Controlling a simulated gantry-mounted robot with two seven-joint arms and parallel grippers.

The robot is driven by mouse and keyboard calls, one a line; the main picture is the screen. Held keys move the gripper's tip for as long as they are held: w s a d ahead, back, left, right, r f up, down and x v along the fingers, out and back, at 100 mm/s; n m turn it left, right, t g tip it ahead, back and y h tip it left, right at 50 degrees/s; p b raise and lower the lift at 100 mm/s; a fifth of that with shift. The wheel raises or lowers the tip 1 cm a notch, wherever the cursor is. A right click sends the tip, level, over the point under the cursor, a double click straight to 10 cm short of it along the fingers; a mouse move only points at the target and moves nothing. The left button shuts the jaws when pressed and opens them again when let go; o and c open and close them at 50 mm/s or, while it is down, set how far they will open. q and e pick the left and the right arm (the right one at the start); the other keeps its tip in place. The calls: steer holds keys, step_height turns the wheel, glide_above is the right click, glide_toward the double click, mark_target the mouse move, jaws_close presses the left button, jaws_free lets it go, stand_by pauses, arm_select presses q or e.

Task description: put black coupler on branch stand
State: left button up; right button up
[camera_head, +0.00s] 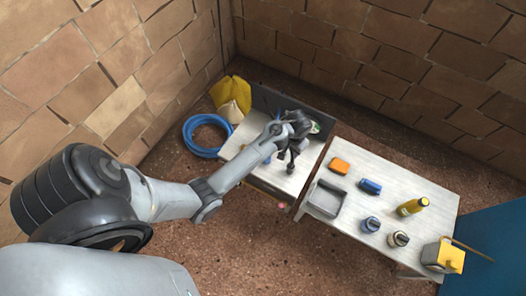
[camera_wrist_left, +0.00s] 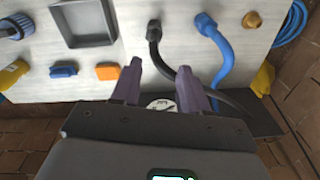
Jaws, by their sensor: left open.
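The black coupler (camera_wrist_left: 153,30) is the end of a black hose, on the pale table in the left wrist view. In the head view a dark shape below my gripper appears to be this hose (camera_head: 291,166). My left gripper (camera_wrist_left: 160,68) is open, with its two purple fingers apart and the black hose passing beyond them; contact cannot be told. In the head view the left gripper (camera_head: 297,128) is over the back table, its fingertips unclear. A small brass fitting (camera_wrist_left: 252,18) stands to the right of the hoses. I cannot clearly identify the branch stand.
A blue hose (camera_wrist_left: 217,50) is beside the black one. A dark panel (camera_head: 266,100) stands behind the back table. The right table holds a grey tray (camera_head: 325,200), orange block (camera_head: 339,165), blue block (camera_head: 370,186), yellow bottle (camera_head: 413,206) and jars. Coiled blue hose (camera_head: 190,137) lies left.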

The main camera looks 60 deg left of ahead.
arm_select(q)
steer(key=s+d+r+m+t, duration=0.1)
steer(key=s+d+r, duration=0.2)
steer(key=s, duration=0.4)
steer(key=s+d+r+m+t, duration=0.1)
steer(key=s+d+r+m, duration=0.1)
steer(key=s+d+r, duration=0.2)
steer(key=s+d+r+m+t, duration=0.1)
steer(key=s+d+r, duration=0.2)
steer(key=s, duration=0.8)
steer(key=shift+d+r+m+h, duration=0.3)
steer(key=shift+d+r, duration=0.1)
steer(key=shift+r, duration=0.35)
steer(key=shift+r, duration=0.1)
